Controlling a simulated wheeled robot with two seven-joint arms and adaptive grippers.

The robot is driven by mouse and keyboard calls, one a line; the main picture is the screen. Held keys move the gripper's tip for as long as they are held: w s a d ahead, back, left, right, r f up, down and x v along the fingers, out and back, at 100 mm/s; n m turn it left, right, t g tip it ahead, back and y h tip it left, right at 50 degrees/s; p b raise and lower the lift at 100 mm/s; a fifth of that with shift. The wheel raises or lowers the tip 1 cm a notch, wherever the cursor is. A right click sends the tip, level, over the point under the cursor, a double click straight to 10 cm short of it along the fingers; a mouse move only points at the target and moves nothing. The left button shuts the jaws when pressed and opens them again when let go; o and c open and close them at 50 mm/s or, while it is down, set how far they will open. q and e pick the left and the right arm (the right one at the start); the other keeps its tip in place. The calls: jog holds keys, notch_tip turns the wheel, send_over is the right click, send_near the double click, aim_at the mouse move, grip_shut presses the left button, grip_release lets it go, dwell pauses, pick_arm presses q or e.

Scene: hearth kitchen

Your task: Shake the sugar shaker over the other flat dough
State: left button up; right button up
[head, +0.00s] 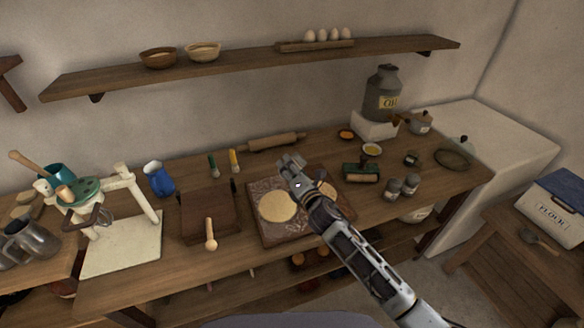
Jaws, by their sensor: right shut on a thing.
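My right gripper (293,170) is above the floured wooden board (262,238), its arm coming in from the lower right. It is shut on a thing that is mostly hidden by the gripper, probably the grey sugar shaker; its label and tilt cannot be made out. One round flat dough (277,207) lies on the left of the board, just below and left of the gripper in the picture. A second flat dough (327,189) lies on the right of the board, partly covered by my right arm. My left gripper is not in view.
Two grey shakers (392,187) stand right of the board, near a green-backed brush (361,172). A rolling pin (276,142) lies behind. A brown box (208,216) with a wooden spoon stands left. A shelf (250,67) hangs above.

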jog(key=shift+w+d, duration=0.25)
jog(key=shift+d, duration=0.35)
jog(key=shift+s, duration=0.15)
jog(key=shift+p+v, duration=0.6)
jog(key=shift+v, duration=1.5)
jog(key=shift+a, duration=0.15)
jog(key=shift+s+a, duration=0.2)
jog(key=shift+a, duration=0.25)
jog(key=shift+d, duration=0.1)
jog(key=shift+w+d, duration=0.25)
jog(key=shift+d, duration=0.2)
jog(key=shift+s+a, duration=0.1)
